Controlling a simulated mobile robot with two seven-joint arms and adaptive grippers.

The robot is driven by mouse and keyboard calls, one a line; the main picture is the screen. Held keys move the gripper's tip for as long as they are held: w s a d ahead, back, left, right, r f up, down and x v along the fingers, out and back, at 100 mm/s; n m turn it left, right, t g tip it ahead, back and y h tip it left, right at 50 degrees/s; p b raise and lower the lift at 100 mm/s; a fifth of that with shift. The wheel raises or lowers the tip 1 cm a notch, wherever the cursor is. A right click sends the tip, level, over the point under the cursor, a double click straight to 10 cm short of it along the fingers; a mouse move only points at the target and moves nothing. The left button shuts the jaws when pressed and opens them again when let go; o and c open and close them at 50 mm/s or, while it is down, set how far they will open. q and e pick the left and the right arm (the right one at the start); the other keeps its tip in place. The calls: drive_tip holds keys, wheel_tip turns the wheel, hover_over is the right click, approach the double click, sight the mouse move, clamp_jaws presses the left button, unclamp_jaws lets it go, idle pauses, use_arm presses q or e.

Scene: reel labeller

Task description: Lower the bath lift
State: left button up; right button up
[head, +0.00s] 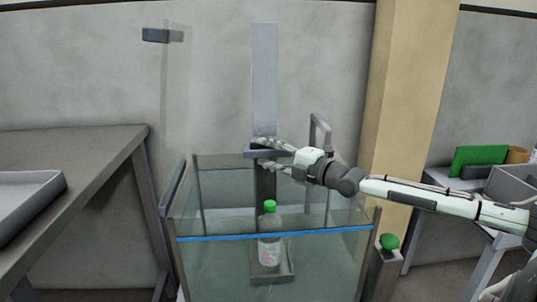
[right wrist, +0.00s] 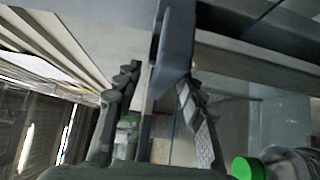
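The bath is a clear glass tank (head: 330,262) with a blue line around it. The lift is a tall grey column (head: 264,80) at its back, with a dark post running down to a small platform (head: 286,279) in the tank. A clear bottle with a green cap (head: 270,238) stands upright on the platform; the cap also shows in the right wrist view (right wrist: 246,168). A grey handle (head: 254,152) sits at the column's foot. My right gripper (head: 264,154) is open, its fingers above and below the handle. In the right wrist view a grey bar (right wrist: 174,50) lies between the fingertips. My left gripper is out of view.
A grey table (head: 100,146) with a tray (head: 28,196) stands at left. A green knob on a post (head: 389,242) is right of the tank. A tan pillar (head: 405,110) and a side bench with a green item (head: 478,160) are at right.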

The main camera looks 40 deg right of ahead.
wheel_tip(320, 180, up, 10)
drive_tip(key=shift+r, duration=0.15)
idle(0.4)
drive_tip(key=shift+s+d+p, duration=0.1)
drive_tip(key=shift+s+p, duration=0.3)
drive_tip(key=shift+p, duration=0.45)
drive_tip(key=p+v, duration=0.3)
drive_tip(key=v, duration=0.5)
drive_tip(key=shift+p, duration=0.35)
drive_tip(key=shift+s, duration=0.1)
